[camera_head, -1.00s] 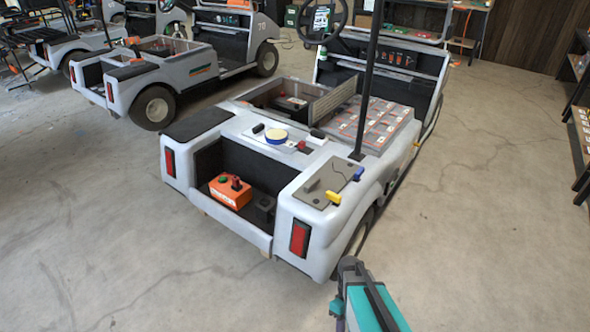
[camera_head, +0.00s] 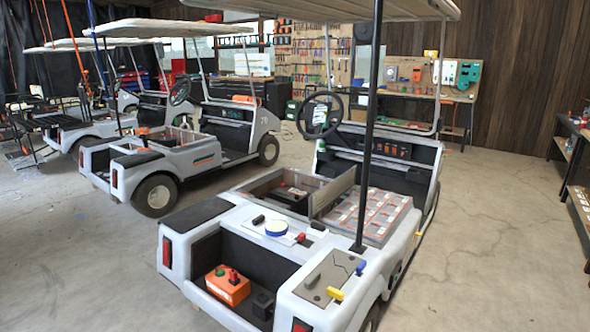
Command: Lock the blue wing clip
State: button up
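The blue wing clip (camera_head: 361,267) is small and sits on the right rear deck of the nearest grey cart (camera_head: 228,227), by a dark plate (camera_head: 327,279). A yellow clip (camera_head: 335,293) lies a little in front of it on the same plate. I cannot tell from this distance how the blue clip is turned. My gripper is not in view.
An orange control box (camera_head: 228,285) with green and red knobs sits in the cart's rear well. A black post (camera_head: 369,130) rises beside the deck to the roof (camera_head: 350,8). Other carts (camera_head: 160,165) stand at left. Concrete floor (camera_head: 490,240) is clear at right.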

aim_at(363, 266)
jog(key=k, duration=1.35)
jog(key=z, duration=0.35)
jog(key=i, duration=1.85)
jog(key=u, duration=0.3)
